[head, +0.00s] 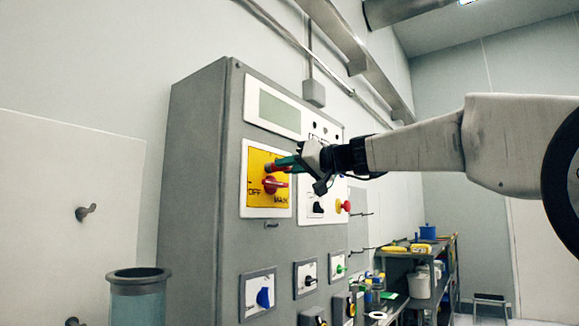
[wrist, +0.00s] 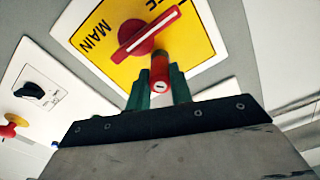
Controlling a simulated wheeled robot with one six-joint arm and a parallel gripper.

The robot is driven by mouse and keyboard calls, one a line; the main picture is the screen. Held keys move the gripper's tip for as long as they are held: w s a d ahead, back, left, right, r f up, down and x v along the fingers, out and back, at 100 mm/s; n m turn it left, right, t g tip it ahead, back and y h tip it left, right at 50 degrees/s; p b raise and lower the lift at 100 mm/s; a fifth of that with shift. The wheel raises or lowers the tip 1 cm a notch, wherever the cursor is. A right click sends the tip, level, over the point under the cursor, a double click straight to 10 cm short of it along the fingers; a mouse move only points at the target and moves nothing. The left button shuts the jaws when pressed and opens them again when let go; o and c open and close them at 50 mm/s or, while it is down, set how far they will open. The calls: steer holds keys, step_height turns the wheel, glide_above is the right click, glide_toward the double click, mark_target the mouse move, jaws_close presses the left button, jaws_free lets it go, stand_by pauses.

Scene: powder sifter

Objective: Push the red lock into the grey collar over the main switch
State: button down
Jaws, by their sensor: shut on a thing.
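The red lock (wrist: 159,78) is a small cylinder with a keyhole on its near end. My gripper (wrist: 158,90) is shut on it, one green finger on each side. The red main switch handle (wrist: 149,33) sits on a yellow plate (wrist: 190,32) beside the lock and is turned at a slant. In the head view my gripper (head: 284,163) is at the upper part of the yellow plate (head: 256,160), just above the switch handle (head: 274,185). I cannot make out the grey collar; the lock and fingers cover that spot. How far the lock is in cannot be told.
The grey cabinet (head: 195,170) carries a black knob (head: 318,208), a red button (head: 342,206) on yellow and a blue knob (head: 264,297). A drum (head: 137,300) stands at the lower left. A loaded shelf (head: 425,258) stands at the back right.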

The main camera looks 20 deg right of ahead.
steer(key=c, duration=1.2)
jaws_free()
steer(key=shift+o, duration=0.2)
steer(key=v, duration=0.7)
steer(key=shift+s+d, duration=0.2)
steer(key=shift+s, duration=0.05)
